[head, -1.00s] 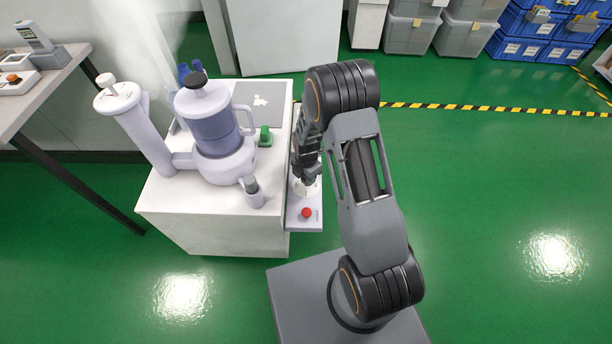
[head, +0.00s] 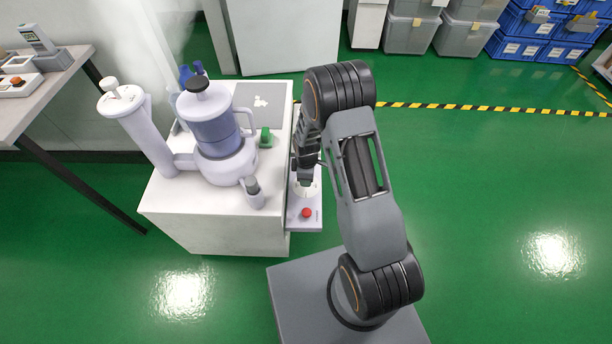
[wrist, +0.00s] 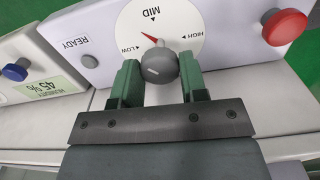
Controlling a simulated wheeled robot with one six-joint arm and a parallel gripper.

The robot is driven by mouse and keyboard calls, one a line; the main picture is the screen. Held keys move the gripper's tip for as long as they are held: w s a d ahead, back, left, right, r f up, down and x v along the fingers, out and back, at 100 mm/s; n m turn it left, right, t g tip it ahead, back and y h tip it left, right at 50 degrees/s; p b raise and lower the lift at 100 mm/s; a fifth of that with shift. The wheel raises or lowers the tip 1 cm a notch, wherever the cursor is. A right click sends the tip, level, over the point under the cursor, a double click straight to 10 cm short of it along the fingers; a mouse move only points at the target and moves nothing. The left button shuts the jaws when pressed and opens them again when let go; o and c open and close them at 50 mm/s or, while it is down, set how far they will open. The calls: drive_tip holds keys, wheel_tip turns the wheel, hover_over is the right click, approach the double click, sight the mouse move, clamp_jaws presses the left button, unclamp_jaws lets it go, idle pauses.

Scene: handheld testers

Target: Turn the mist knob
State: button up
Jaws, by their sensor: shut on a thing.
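The mist knob (wrist: 158,66) is a grey round knob with a pale line on its face. It sits on a white dial (wrist: 190,48) marked LOW, MID and HIGH, which appears upside down in the wrist view. A red pointer (wrist: 149,37) on the dial lies between LOW and MID. My gripper (wrist: 160,77) has its two green fingers on either side of the knob, shut on it. In the head view my gripper (head: 305,181) is over the white dial (head: 308,189), mostly hiding the knob.
A red button (wrist: 285,27) is beside the dial, also visible in the head view (head: 306,213). A grey READY button (wrist: 89,61), a blue knob (wrist: 16,70) and a humidity display (wrist: 45,88) are left in the wrist view. A lilac humidifier (head: 217,140) stands left of my arm.

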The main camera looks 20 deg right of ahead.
drive_tip(key=m, duration=0.4)
drive_tip(key=shift+m+p, duration=0.35)
drive_tip(key=shift+m, duration=1.75)
drive_tip(key=o, duration=0.9)
wheel_tip(320, 180, up, 14)
drive_tip(key=p, duration=0.4)
drive_tip(key=shift+f, duration=0.1)
